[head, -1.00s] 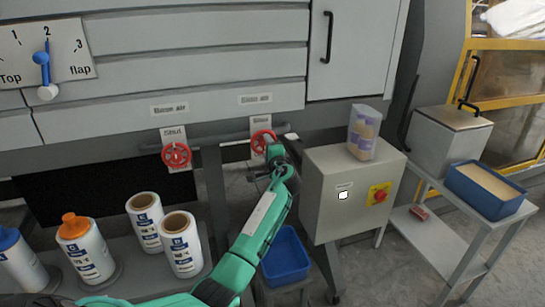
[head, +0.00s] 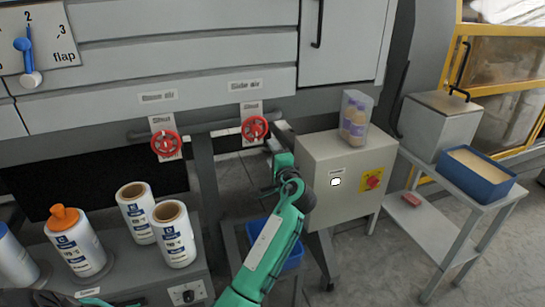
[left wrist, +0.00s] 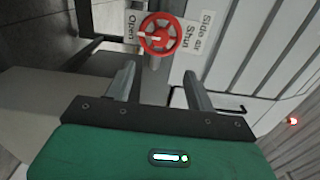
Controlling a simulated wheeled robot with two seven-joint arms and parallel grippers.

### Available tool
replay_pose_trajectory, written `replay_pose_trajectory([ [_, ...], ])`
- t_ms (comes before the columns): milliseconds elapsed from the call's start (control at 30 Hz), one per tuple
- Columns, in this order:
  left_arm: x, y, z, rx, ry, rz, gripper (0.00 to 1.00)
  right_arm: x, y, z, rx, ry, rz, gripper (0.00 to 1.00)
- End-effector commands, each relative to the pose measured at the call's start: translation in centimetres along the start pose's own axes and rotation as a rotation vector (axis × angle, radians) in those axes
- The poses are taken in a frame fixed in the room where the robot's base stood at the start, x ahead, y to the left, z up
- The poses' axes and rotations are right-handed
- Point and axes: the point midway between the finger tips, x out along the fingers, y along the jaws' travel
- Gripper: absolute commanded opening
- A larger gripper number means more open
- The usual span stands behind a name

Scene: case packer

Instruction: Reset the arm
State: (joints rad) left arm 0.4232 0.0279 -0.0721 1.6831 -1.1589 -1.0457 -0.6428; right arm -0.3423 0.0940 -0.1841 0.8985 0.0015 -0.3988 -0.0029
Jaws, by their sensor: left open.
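My left arm comes up from the bottom of the head view, and its gripper (head: 275,143) is just right of and below the red side air valve wheel (head: 255,128). In the left wrist view the two fingers of the left gripper (left wrist: 160,82) are spread with nothing between them. The red wheel shows there beyond the fingertips (left wrist: 160,34), apart from them, between labels reading "Open" and "Side air Shut". In the head view a second red wheel (head: 165,143) is on the same pipe to the left. My right gripper is in neither view.
A blue bin (head: 290,260) is partly behind the arm. White bottles and rolls (head: 174,235) stand at left. A trolley (head: 430,225) is at right.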

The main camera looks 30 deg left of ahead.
Motion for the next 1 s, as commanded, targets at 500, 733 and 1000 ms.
replay_pose_trajectory([
  [500, 0.0, 2.8, -0.8, 0.011, 0.035, 0.041, 0.55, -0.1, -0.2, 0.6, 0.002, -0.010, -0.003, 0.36],
  [733, -2.0, 17.5, -2.9, 0.023, 0.189, 0.275, 0.55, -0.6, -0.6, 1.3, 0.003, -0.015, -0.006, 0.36],
  [1000, -9.1, 36.9, -0.5, -0.035, 0.294, 0.629, 0.55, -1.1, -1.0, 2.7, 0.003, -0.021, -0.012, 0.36],
])
